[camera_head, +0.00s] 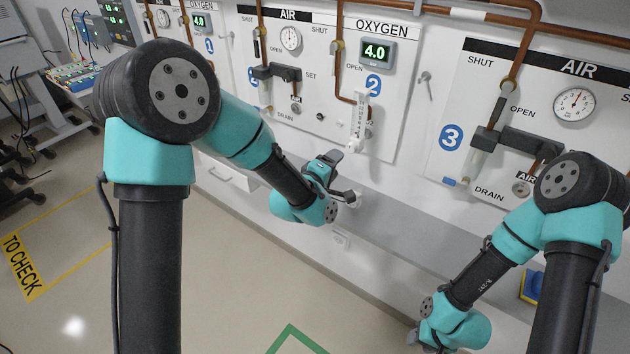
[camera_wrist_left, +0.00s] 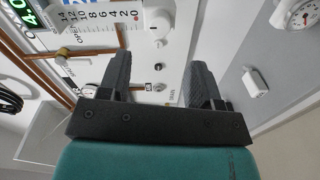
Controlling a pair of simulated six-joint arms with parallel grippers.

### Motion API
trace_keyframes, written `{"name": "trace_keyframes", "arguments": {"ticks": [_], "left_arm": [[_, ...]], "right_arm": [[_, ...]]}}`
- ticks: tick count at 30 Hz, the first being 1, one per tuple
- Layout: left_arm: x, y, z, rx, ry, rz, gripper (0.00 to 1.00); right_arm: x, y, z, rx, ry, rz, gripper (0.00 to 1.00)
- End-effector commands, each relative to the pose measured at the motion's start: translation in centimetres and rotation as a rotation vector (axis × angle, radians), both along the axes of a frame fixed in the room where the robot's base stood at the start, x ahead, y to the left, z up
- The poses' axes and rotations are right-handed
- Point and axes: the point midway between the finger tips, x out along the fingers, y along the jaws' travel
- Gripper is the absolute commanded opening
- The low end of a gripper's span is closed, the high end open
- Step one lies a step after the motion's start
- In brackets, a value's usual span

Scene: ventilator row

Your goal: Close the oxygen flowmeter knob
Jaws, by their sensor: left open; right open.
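The oxygen flowmeter (camera_head: 358,122) is a clear upright tube with a printed scale below the OXYGEN display (camera_head: 377,53), which reads 4.0, on panel 2. In the left wrist view, the flowmeter scale (camera_wrist_left: 100,15) lies sideways at the top. A pale rounded part, apparently the knob (camera_wrist_left: 158,18), sits at its zero end. My left gripper (camera_head: 340,172) is just below the flowmeter, apart from it. In the wrist view its two dark fingers (camera_wrist_left: 158,68) are spread with nothing gripped. My right gripper (camera_head: 427,343) is low at the bottom edge, partly cut off.
Panel 3 (camera_head: 451,137) with its AIR gauge (camera_head: 574,104) stands to the right. Copper pipes run above. A grey ledge (camera_head: 420,235) runs along the wall below the panels. A blue and yellow object (camera_head: 533,285) is low at right. The floor at centre is clear.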

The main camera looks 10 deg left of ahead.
Motion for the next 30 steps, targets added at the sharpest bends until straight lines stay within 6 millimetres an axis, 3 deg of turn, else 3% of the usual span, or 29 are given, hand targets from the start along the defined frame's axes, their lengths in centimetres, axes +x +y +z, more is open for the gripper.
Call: {"name": "trace_keyframes", "arguments": {"ticks": [6, 13, 30], "left_arm": [[-3.9, 1.8, 0.2, 0.0, 0.001, 0.0, 0.58], [-7.0, 3.2, 0.4, 0.0, 0.0, 0.0, 0.58], [-7.9, 3.5, 0.4, 0.0, 0.0, 0.0, 0.58]], "right_arm": [[0.0, 0.0, 0.0, 0.0, 0.0, 0.0, 0.43], [0.0, 0.0, 0.0, 0.0, 0.0, 0.0, 0.43], [0.0, 0.0, 0.0, 0.0, 0.0, 0.0, 0.43]]}}
